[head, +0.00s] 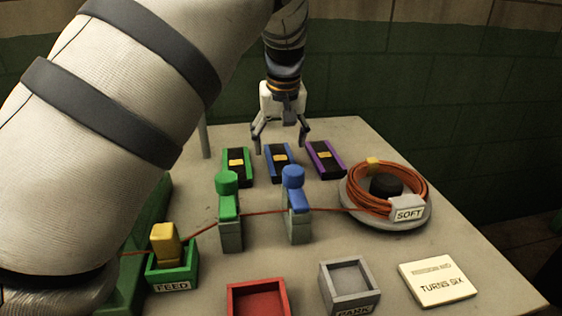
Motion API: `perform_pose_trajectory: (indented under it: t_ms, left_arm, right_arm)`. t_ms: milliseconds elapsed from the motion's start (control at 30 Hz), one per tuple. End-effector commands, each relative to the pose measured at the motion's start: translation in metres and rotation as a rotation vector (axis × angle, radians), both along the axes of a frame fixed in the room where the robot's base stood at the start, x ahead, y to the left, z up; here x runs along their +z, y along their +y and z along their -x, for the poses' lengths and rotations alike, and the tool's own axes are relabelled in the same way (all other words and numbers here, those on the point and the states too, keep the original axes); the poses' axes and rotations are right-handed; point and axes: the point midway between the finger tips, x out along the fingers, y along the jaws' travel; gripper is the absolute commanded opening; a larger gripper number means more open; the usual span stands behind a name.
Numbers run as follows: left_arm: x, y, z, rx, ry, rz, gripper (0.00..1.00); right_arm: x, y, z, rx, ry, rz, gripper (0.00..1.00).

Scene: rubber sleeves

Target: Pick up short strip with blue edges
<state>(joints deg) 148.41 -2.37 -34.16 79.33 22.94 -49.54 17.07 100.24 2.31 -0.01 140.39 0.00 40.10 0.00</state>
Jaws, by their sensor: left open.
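The short strip with blue edges (281,168) lies on the table between two similar strips. It is dark, with a small yellow piece on its top. My left gripper (280,149) is open and points down, with its fingers spread over the far end of this strip. Nothing shows between the fingers. I cannot tell the exact height of the fingertips above the strip. My right gripper is not in view.
The green-edged strip (238,174) and purple-edged strip (325,160) flank it. Nearer stand green (228,205) and blue (295,210) posts with an orange cord, a cord reel (385,225), a FEED box (172,278), red (258,312) and grey (349,300) trays, and a card (433,284).

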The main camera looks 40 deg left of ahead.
Motion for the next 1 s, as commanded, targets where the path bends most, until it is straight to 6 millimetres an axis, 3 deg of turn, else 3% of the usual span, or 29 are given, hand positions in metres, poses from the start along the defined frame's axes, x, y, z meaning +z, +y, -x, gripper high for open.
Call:
perform_pose_trajectory:
  t_ms: [200, 467, 700, 1000]
  left_arm:
    - [-0.040, 0.006, -0.008, 0.001, 0.003, 0.000, 0.73]
    - [-0.044, 0.007, -0.009, 0.000, -0.002, 0.001, 0.73]
    - [-0.044, 0.007, -0.009, 0.000, -0.001, 0.000, 0.21]
    - [-0.043, 0.007, -0.009, 0.000, -0.001, 0.000, 0.21]
  right_arm:
    - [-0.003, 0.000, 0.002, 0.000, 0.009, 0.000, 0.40]
    - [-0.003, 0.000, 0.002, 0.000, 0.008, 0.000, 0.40]
    - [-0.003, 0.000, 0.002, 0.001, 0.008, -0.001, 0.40]
    - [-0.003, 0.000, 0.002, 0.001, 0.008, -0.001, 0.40]
